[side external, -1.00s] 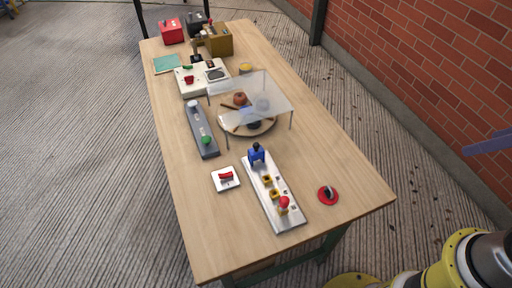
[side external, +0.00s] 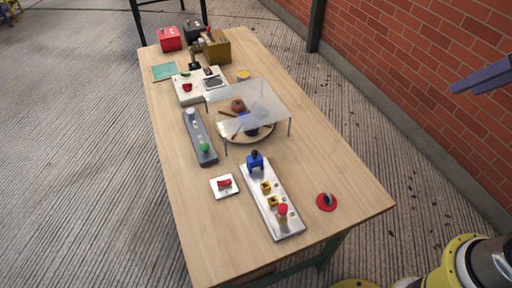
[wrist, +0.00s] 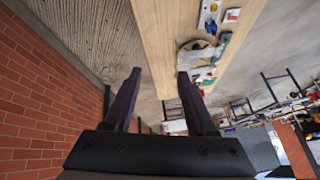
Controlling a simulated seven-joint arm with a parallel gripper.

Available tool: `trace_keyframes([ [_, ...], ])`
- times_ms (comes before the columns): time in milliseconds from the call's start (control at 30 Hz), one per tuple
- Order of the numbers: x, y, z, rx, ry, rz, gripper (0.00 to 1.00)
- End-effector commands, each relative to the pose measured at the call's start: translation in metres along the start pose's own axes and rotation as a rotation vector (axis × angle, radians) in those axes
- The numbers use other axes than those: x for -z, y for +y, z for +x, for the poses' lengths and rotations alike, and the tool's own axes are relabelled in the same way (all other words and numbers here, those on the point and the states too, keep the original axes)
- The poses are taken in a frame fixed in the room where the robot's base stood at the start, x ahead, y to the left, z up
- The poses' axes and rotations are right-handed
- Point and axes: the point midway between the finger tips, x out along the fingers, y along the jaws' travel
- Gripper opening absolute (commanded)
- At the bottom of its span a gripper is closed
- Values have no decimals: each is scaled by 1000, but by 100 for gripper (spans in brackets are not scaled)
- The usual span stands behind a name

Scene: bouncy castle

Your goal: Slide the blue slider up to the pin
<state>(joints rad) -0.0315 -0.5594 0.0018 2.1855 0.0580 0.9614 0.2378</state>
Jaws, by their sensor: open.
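The blue slider (side external: 255,164), with a dark knob on top, stands at the far end of a long white board (side external: 289,228) on the table. A red-topped upright piece (side external: 283,210) stands near the board's near end; I cannot tell if it is the pin. Small yellow blocks (side external: 266,187) sit between them. My gripper (wrist: 160,74) is open and empty in the wrist view, its two dark fingers apart. In the side view its finger (side external: 482,82) shows at the right edge, beyond the table and far from the slider.
A grey rail with a green knob (side external: 204,147) and a white switch plate (side external: 216,192) lie left of the board. A clear raised cover (side external: 240,95) stands over a round tray behind it. A red disc (side external: 326,202) lies to its right. Boxes stand at the far end.

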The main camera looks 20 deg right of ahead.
Motion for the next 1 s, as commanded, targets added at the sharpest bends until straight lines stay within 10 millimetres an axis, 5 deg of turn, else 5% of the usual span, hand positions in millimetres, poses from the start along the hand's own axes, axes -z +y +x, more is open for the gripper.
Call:
trace_keyframes([
  [267,92,-64,36,56,-91,86,56],
  [500,140,-126,108,79,-200,123,56],
  [767,146,-194,215,73,-338,113,56],
  [1000,106,-233,307,38,-460,55,56],
])
